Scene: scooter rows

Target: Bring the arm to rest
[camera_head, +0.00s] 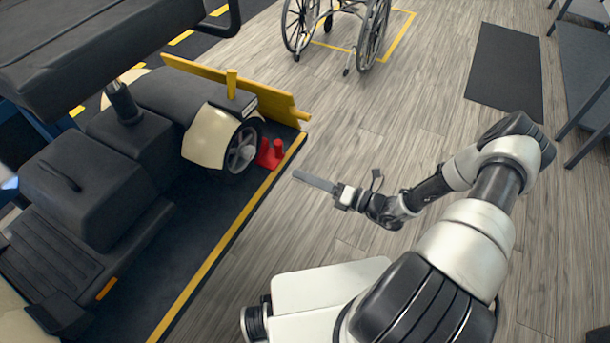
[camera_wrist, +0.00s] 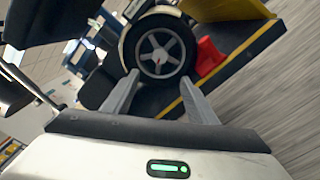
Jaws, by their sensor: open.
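My gripper (camera_head: 318,182) is stretched out over the wooden floor in the head view, to the right of the scooter's wheel. In the wrist view my gripper (camera_wrist: 160,98) shows two grey fingers spread apart with nothing between them. My arm reaches from the lower right of the head view and is bent at the elbow. The gripper points toward the scooter (camera_head: 130,130) and is apart from it.
A red chock-like object (camera_head: 269,154) stands beside the scooter's wheel (camera_head: 241,148), also seen in the wrist view (camera_wrist: 207,56). A yellow board (camera_head: 235,93) lies behind it. A wheelchair (camera_head: 340,30) stands at the back. Shelving (camera_head: 585,75) is at right. Floor around my gripper is clear.

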